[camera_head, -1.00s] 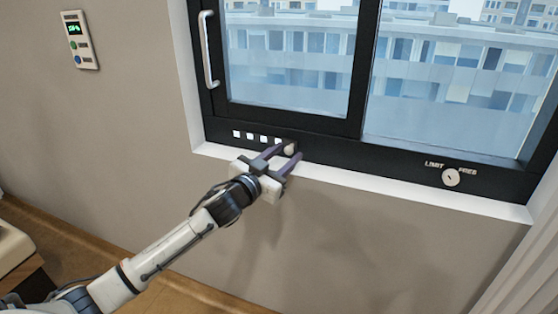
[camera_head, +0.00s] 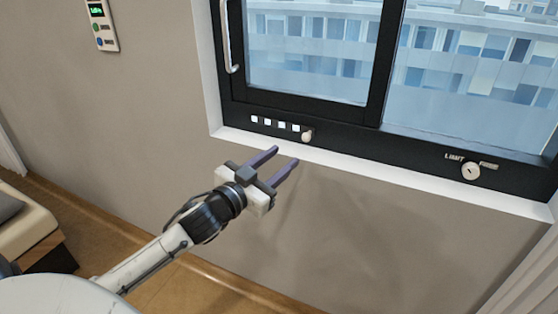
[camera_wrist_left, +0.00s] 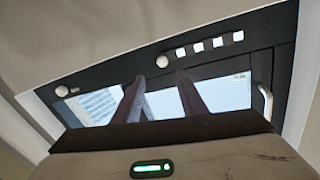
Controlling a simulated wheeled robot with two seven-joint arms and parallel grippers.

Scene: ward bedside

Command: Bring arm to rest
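My left gripper (camera_head: 279,163) is open and empty in the head view, in front of the wall just below the window sill. Its two dark fingers are apart and point up and right toward the window, and it touches nothing that I can see. The fingers also show in the left wrist view (camera_wrist_left: 158,90), spread with the window behind them. A round knob (camera_head: 307,136) on the black window frame (camera_head: 350,148) is beyond the fingertips, apart from them. It also shows in the left wrist view (camera_wrist_left: 162,62). My right gripper is not in view.
The white sill (camera_head: 400,178) runs under the window. Another round knob (camera_head: 470,171) is at the frame's right. A control panel (camera_head: 103,25) hangs on the wall at upper left. A pale piece of furniture (camera_head: 28,228) stands at the left edge. The wall below the sill is bare.

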